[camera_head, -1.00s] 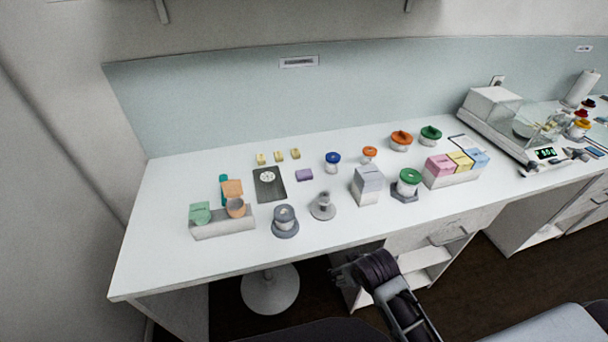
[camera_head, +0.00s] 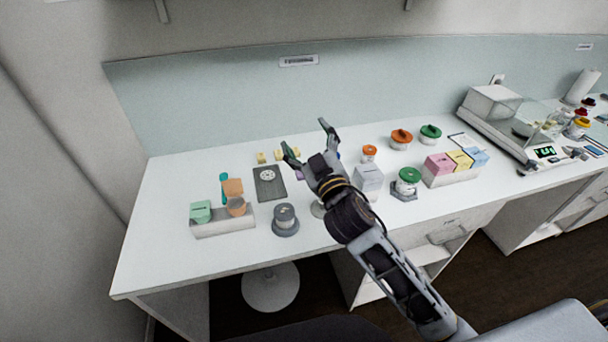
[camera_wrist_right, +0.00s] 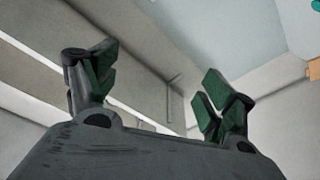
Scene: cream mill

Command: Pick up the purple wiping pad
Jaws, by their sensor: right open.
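The purple wiping pad (camera_head: 299,175) lies on the white table in the head view, mostly hidden behind a finger of my right gripper. My right gripper (camera_head: 307,139) is open and empty, with its fingers spread above the middle of the table near the pad. In the right wrist view my right gripper (camera_wrist_right: 160,88) shows its two green-padded fingers wide apart. That view shows walls and a bit of table items at the right edge, not the pad. My left gripper is not in view.
A dark mat (camera_head: 268,190) lies left of the pad, with small yellow blocks (camera_head: 262,157) behind it. A grey box (camera_head: 368,182) and a green-lidded jar (camera_head: 408,178) stand right of my arm. The table's left front is clear.

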